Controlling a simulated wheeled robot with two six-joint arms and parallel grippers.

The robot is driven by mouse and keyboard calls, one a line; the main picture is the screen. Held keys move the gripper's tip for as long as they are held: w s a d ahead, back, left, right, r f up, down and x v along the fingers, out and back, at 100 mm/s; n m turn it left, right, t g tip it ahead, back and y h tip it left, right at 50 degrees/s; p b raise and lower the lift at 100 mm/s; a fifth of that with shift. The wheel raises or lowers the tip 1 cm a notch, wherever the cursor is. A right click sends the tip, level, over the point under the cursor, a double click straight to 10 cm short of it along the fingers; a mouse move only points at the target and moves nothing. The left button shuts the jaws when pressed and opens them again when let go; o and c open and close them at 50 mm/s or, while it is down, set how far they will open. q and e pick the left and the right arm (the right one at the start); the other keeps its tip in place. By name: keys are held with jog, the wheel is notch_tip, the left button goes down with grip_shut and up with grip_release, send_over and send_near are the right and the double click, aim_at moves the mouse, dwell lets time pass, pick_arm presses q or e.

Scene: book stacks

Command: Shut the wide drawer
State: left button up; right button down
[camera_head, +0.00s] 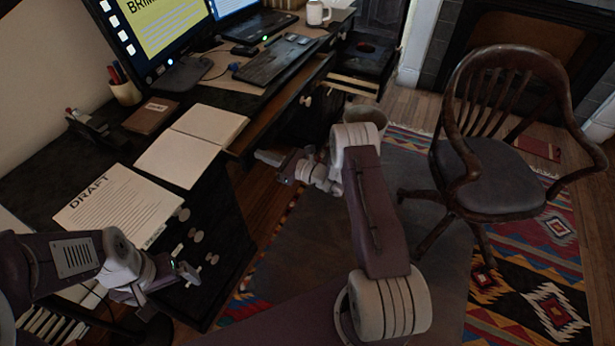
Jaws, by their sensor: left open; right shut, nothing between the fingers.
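The wide drawer (265,124) runs under the middle of the dark desk, below the keyboard. A brown wooden strip of it shows along the desk edge and appears to stick out a little; how far is hard to tell. My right gripper (262,157) is shut and empty, pointing left toward the desk, just below the near end of this drawer. I cannot tell whether it touches the drawer. My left gripper (190,272) is open and empty, beside the round knobs of the near drawer stack (205,240).
At the desk's far end another drawer (362,54) stands open. A wooden armchair (490,180) stands at right on a patterned rug. A bin (366,115) stands behind my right arm. A notebook (190,145), papers (118,207), keyboard (275,60) and mug (316,13) lie on the desk.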

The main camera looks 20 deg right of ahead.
aim_at(241, 148)
jog(key=b+x, duration=0.3)
jog(key=x, duration=0.5)
jog(key=shift+w+a+f, duration=0.1)
jog(key=shift+w+a, duration=0.05)
jog(key=shift+a, duration=0.1)
jog(key=shift+w+a, duration=0.1)
jog(key=shift+w, duration=0.05)
jog(key=shift+r, duration=0.3)
jog(key=shift+r, duration=0.1)
